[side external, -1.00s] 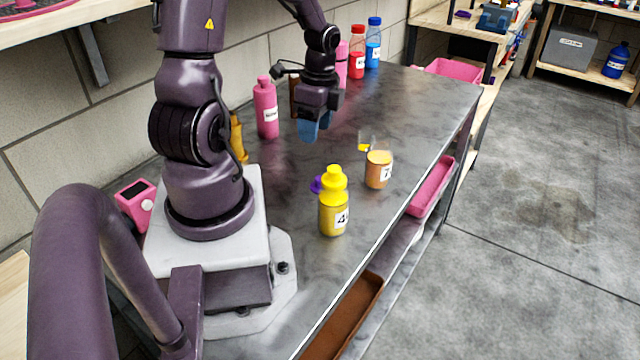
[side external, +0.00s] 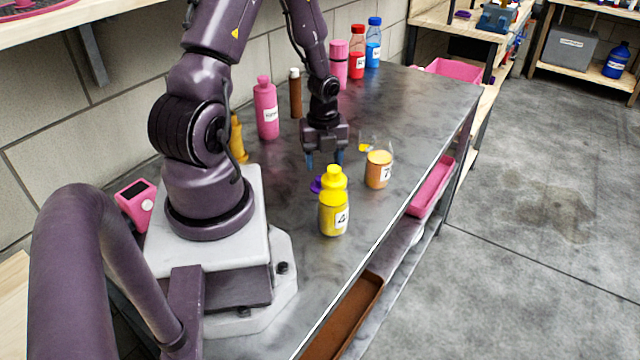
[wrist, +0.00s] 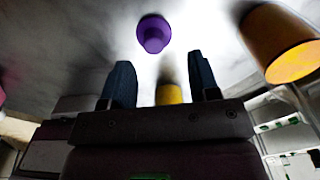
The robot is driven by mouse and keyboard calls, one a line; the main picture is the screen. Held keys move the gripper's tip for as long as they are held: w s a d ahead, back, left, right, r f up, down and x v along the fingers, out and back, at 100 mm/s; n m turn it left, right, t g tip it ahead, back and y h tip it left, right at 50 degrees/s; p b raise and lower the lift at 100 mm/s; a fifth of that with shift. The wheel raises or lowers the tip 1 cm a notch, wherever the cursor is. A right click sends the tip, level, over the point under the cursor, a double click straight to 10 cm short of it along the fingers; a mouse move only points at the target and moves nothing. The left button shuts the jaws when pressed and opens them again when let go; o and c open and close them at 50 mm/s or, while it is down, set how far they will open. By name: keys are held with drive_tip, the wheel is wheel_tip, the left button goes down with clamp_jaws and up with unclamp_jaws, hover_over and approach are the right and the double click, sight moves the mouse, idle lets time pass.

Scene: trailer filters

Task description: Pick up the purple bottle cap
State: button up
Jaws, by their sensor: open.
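The purple bottle cap (side external: 316,185) lies on the grey table, partly hidden behind the yellow bottle (side external: 333,208) in the side view. In the wrist view the purple cap (wrist: 154,33) is in full sight, ahead of the fingertips and roughly midway between them. My gripper (side external: 324,160) points down above the table, a little beyond the cap, open with its two blue fingers apart.
A beaker of orange liquid (side external: 378,170) stands close to the right of the gripper. A pink bottle (side external: 266,108) and a brown tube (side external: 295,94) stand near the wall. The table's front edge (side external: 400,226) is at right.

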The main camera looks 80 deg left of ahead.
sight(320, 178)
drive_tip(key=f, duration=0.4)
drive_tip(key=shift+s+d+f, duration=0.1)
drive_tip(key=shift+s, duration=0.3)
drive_tip(key=shift+f, duration=0.65)
drive_tip(key=c, duration=0.6)
